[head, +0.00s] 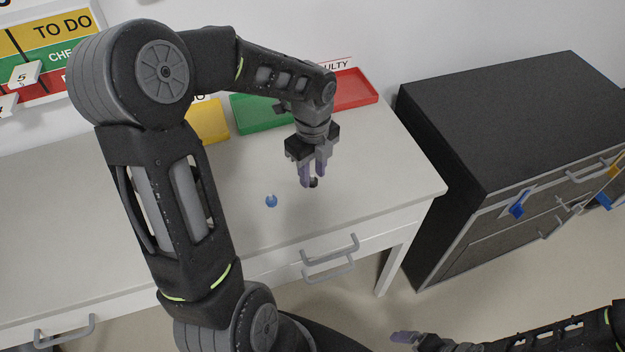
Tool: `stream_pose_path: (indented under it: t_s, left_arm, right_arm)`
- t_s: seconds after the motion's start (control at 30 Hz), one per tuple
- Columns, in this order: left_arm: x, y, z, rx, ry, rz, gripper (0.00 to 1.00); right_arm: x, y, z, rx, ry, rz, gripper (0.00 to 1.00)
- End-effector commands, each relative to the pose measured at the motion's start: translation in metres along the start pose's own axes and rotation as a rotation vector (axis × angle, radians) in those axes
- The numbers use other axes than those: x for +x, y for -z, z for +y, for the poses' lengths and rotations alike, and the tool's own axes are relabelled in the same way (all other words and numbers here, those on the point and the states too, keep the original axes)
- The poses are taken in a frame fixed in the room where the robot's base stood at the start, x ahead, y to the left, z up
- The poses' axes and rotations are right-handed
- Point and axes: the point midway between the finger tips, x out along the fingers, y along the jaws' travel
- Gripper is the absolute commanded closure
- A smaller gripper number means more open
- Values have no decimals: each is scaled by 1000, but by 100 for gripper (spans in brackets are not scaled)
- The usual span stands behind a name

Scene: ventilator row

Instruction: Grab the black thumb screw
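A small black thumb screw (314,183) is on the white table, at the tips of my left gripper (312,180). The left gripper points down, its two purple fingers a little apart with the screw at or between their tips. I cannot tell whether they press on it. The fingers hide part of the screw. My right gripper (405,338) is low at the bottom right, away from the table; its opening does not show clearly.
A blue thumb screw (271,201) lies left of the black one. Yellow (207,122), green (262,114) and red (354,90) trays stand along the table's back. A dark cabinet (500,120) stands right of the table. The table's left part is clear.

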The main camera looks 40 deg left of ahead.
Motion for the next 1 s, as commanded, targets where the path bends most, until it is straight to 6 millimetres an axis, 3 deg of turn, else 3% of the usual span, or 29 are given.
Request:
stream_pose_path:
  t_s: [0.43, 1.0]
  left_arm:
    - [0, 0, 0, 0, 0, 0, 100]
    - [0, 0, 0, 0, 0, 0, 100]
  right_arm:
    - [0, 0, 0, 0, 0, 0, 3]
    - [0, 0, 0, 0, 0, 0, 3]
